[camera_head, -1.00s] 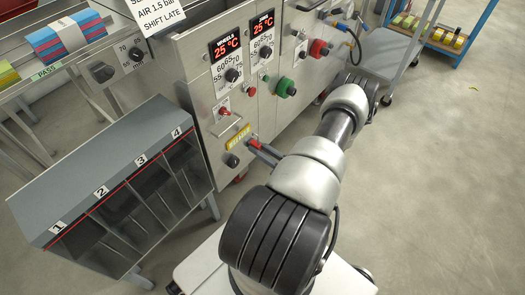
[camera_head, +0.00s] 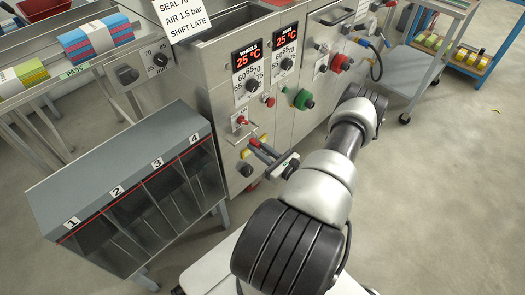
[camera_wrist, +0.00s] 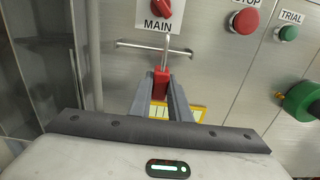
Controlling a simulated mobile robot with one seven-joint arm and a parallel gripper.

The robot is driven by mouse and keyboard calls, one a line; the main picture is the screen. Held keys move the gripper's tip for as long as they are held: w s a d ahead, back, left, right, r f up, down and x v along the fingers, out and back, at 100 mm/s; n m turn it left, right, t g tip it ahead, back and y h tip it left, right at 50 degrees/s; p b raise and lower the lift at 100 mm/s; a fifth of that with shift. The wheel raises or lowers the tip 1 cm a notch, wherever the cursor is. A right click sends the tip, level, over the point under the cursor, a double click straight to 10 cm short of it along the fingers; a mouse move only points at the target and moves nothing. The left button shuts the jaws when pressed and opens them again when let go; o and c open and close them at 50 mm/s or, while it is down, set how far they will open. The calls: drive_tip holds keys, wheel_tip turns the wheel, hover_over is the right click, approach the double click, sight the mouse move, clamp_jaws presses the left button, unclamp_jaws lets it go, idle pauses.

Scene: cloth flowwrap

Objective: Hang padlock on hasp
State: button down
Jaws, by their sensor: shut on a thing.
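My gripper (camera_wrist: 160,97) is shut on a red padlock (camera_wrist: 160,82) in the wrist view. The padlock is upright, with its metal shackle (camera_wrist: 167,48) pointing up. The shackle overlaps a thin horizontal metal bar (camera_wrist: 135,43) on the panel below the red MAIN switch (camera_wrist: 163,9); I cannot tell whether it is hooked on the bar or only in front of it. No separate hasp can be made out for sure. In the head view my gripper (camera_head: 256,147) is close to the panel, just below the red switch (camera_head: 241,120).
A yellow label (camera_wrist: 190,113) is partly hidden behind my fingers. A red STOP button (camera_wrist: 246,20) and green knobs (camera_wrist: 298,102) stick out to the right. A numbered grey bin rack (camera_head: 120,165) stands to the left.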

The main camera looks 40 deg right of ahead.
drive_tip(key=shift+w+a, duration=0.1)
drive_tip(key=shift+w, duration=0.95)
drive_tip(key=shift+w+f, duration=0.1)
drive_tip(key=shift+f, duration=0.55)
drive_tip(key=c, duration=1.6)
unclamp_jaws()
drive_tip(key=shift+o, duration=0.2)
drive_tip(key=s+d+p, duration=0.1)
drive_tip(key=s+p, duration=0.1)
drive_tip(key=s, duration=1.5)
drive_tip(key=shift+s+d, duration=0.15)
drive_tip(key=shift+s, duration=0.05)
